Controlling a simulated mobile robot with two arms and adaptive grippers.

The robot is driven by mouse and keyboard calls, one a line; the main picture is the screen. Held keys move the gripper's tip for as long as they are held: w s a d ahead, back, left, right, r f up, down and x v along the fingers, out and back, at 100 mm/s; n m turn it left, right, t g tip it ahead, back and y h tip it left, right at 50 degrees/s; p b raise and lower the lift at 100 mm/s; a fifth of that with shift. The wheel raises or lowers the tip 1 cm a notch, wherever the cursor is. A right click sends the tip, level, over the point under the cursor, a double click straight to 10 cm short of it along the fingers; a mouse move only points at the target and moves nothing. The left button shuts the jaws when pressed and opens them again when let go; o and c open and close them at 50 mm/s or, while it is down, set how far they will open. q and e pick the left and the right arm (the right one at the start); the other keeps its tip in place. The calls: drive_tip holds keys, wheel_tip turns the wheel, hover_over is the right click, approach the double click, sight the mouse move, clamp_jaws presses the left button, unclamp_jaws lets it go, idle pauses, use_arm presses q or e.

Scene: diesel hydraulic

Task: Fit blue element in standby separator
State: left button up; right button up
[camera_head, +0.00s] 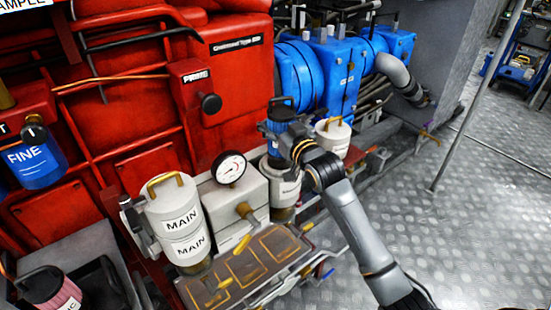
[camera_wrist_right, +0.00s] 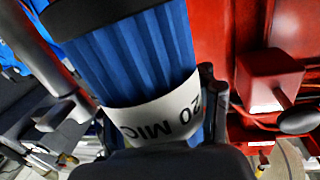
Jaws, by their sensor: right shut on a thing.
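The blue element (camera_head: 281,118) is a pleated cylinder with a black handle on top. In the right wrist view the blue element (camera_wrist_right: 135,50) shows a white band reading "20 MIC". My right gripper (camera_head: 291,144) is shut on it from the right side. The element is upright over the standby separator bowl (camera_head: 285,187), a pale cylinder right of the gauge. Its lower end is partly hidden by my gripper, so I cannot tell whether it is inside the bowl. A white lid (camera_head: 333,138) with a yellow handle is just right of it. My left gripper is not in view.
The closed separator marked MAIN (camera_head: 180,222) stands left of the pressure gauge (camera_head: 229,167). A drip tray (camera_head: 245,268) lies in front. A blue FINE canister (camera_head: 36,163) and a dirty reddish element (camera_head: 52,290) are at far left. The floor at right is clear.

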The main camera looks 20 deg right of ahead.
drive_tip(key=shift+f, duration=0.55)
use_arm(q)
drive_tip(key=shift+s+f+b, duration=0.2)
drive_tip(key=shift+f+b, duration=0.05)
drive_tip(key=shift+b, duration=0.55)
use_arm(e)
drive_tip(key=shift+f, duration=2.55)
drive_tip(key=shift+f, duration=0.15)
drive_tip(key=shift+f, duration=0.5)
drive_tip(key=o, duration=1.5)
